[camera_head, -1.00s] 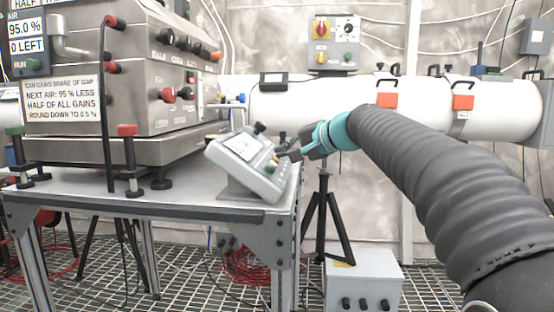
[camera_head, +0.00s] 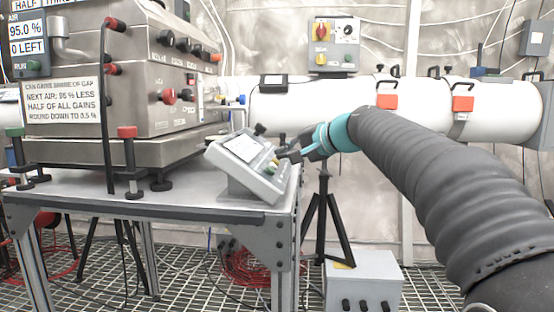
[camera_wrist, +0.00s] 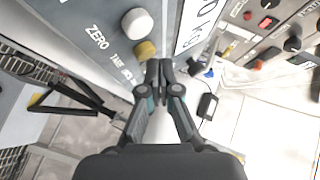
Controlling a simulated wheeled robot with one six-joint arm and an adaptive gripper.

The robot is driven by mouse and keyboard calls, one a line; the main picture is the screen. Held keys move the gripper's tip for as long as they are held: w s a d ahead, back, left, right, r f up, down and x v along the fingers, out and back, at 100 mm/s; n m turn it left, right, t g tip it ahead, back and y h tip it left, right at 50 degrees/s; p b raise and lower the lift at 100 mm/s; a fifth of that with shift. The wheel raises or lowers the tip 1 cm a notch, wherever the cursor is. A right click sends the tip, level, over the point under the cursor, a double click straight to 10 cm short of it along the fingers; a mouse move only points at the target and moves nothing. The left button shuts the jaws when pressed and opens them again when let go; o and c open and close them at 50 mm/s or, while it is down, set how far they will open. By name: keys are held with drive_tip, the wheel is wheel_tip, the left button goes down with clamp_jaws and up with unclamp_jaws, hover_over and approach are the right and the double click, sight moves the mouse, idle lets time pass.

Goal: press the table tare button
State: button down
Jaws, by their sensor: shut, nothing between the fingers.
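A grey console (camera_head: 245,168) with a sloped face and a small display stands at the right end of the steel table (camera_head: 150,200). In the wrist view its panel (camera_wrist: 75,15) carries a white round button (camera_wrist: 137,23) near the word ZERO and a yellow round button (camera_wrist: 145,50) near a label that seems to read TARE. My gripper (camera_wrist: 160,66) is shut and empty, its fingertips close beside the yellow button. I cannot tell whether they touch it. In the head view my gripper (camera_head: 283,155) reaches the console's right side from the right.
A large steel machine (camera_head: 150,75) with knobs fills the table's left part. A black tripod (camera_head: 323,215) and a grey box (camera_head: 362,280) stand right of the table. A white pipe (camera_head: 330,105) runs along the back wall.

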drive_tip(key=d+r+p, duration=0.3)
drive_tip(key=r, duration=0.2)
drive_tip(key=shift+d+p, duration=0.25)
drive_tip(key=shift+p, duration=0.1)
idle(0.3)
idle(0.5)
